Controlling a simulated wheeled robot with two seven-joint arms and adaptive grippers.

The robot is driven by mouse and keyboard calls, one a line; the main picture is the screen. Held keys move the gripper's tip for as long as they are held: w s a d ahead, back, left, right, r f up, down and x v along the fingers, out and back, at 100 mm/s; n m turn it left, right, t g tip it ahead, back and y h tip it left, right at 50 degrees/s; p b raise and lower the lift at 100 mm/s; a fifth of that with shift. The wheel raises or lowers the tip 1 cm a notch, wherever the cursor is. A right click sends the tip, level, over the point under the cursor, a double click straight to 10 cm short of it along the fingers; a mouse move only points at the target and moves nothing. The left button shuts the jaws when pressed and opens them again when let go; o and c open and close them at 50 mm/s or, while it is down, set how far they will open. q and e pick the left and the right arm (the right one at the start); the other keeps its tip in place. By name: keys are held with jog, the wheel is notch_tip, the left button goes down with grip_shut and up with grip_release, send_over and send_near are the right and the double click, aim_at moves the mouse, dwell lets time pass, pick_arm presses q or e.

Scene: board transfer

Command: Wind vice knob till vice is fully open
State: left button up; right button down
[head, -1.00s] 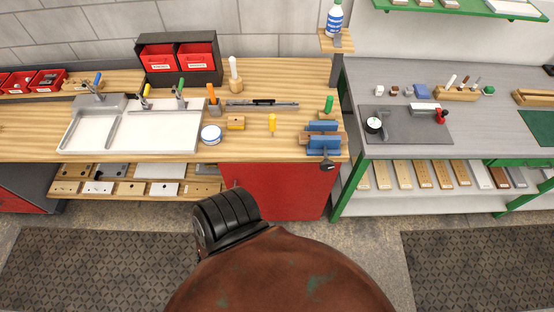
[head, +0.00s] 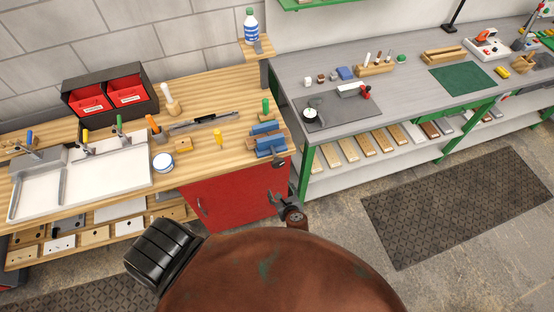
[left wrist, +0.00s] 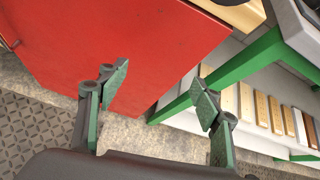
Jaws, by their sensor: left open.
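The blue vice (head: 264,146) with wooden jaw faces sits at the right front corner of the wooden bench in the head view. Its dark knob (head: 278,163) sticks out at the front, over the bench edge. The vice and knob do not show in the left wrist view. My left gripper (head: 288,205) is below and in front of the knob, near the red cabinet and the green bench leg, apart from the vice. In the left wrist view my left gripper (left wrist: 160,86) has its fingers spread, with nothing between them. My right gripper is not in view.
The red cabinet (head: 235,195) stands under the wooden bench (head: 215,155). The green leg (head: 305,172) of the grey bench (head: 415,85) stands close to the right of the vice. A green-handled tool (head: 266,105) stands behind the vice. Open floor lies in front.

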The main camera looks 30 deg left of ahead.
pick_arm(q)
jog(key=m+t+y, duration=0.1)
jog(key=m+y, duration=0.1)
send_near(279, 165)
jog(key=x, duration=0.4)
jog(key=p+x, duration=0.1)
jog(key=x, duration=0.5)
jog(key=shift+r, duration=0.1)
jog(key=shift+w+a+f, duration=0.2)
jog(key=shift+w+a, duration=0.15)
jog(key=shift+a, duration=0.1)
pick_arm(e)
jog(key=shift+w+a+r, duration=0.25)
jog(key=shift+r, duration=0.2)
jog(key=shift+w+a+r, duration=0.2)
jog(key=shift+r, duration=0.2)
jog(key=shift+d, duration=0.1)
pick_arm(q)
jog(key=shift+c, duration=0.5)
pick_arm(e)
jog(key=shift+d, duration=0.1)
